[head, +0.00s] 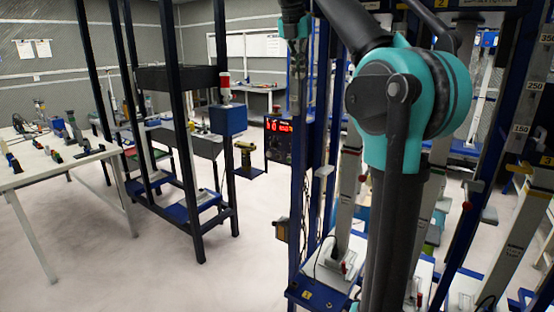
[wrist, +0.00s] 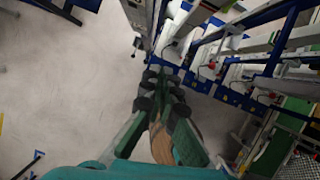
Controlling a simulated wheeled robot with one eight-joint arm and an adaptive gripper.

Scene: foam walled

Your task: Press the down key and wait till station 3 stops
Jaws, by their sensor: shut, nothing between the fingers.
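A dark control box with a lit red display (head: 279,126) is mounted on a blue upright in the middle of the head view. Small controls show below the digits, but I cannot make out which is the down key. A row of tall lift stations with blue bases (head: 318,297) stands to its right, partly hidden by my arm. The bases also show in the wrist view (wrist: 236,97). Yellow tags mark them, too small to read surely, so I cannot tell which is station 3. My gripper (wrist: 162,78) is shut and empty in the wrist view, near the row's left end.
A black shelf frame (head: 187,130) with blue boards stands left of the display. A white table (head: 60,172) with several tools is at the far left. A blue box (head: 228,119) with a red-and-white beacon sits on the frame. Pale floor (head: 150,270) is clear at front left.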

